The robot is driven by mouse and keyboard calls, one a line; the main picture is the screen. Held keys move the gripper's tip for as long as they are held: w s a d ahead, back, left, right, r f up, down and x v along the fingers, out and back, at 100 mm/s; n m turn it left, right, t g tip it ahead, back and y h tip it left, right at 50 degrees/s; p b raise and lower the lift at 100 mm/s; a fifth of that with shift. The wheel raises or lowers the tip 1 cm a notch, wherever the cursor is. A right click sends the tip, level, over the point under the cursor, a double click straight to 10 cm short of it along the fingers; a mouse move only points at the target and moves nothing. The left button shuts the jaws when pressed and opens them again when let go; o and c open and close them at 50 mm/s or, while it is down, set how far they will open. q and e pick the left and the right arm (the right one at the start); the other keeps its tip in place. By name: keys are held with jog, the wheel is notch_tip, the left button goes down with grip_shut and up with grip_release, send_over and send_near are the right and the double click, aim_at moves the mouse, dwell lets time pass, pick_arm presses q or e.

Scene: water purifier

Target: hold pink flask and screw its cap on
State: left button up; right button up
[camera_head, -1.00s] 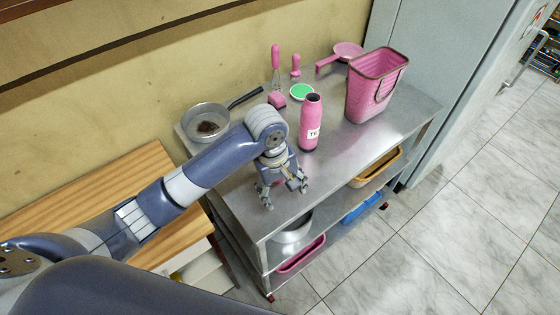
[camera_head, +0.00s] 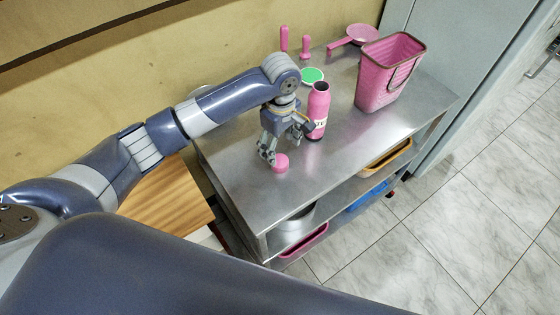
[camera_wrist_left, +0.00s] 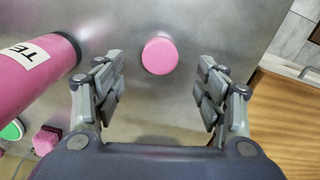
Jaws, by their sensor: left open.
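The pink flask (camera_head: 318,108) stands upright and uncapped on the metal table, with a white label on its side. In the left wrist view the flask (camera_wrist_left: 35,75) is at the left, outside the fingers. The pink cap (camera_head: 281,163) lies on the table in front of the flask. In the left wrist view the cap (camera_wrist_left: 159,56) is centred ahead of the spread fingers. My left gripper (camera_head: 283,146) is open and empty, beside the flask and just behind the cap; it also shows in the left wrist view (camera_wrist_left: 160,92). My right gripper is not in view.
A pink basket (camera_head: 388,75) stands to the right of the flask. A green-topped round item (camera_head: 312,76), pink-handled utensils (camera_head: 284,40) and a pink pan (camera_head: 362,37) are at the back. The table (camera_head: 350,150) is clear at front right.

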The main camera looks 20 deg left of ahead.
aim_at(281, 162)
pick_arm(q)
jog(key=shift+f, duration=0.95)
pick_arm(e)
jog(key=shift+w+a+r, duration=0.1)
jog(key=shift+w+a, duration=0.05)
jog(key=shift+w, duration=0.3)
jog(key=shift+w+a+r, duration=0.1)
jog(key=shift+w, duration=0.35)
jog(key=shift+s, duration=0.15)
pick_arm(q)
jog(key=shift+s+f+p, duration=0.1)
jog(key=shift+f+p, duration=0.25)
notch_tip(281, 162, down, 4)
jog(key=shift+r+p, duration=0.2)
jog(key=shift+p, duration=0.3)
jog(key=shift+f, duration=0.45)
jog(key=shift+d, duration=0.1)
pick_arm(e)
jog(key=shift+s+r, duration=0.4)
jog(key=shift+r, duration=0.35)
pick_arm(q)
jog(key=c, duration=0.9)
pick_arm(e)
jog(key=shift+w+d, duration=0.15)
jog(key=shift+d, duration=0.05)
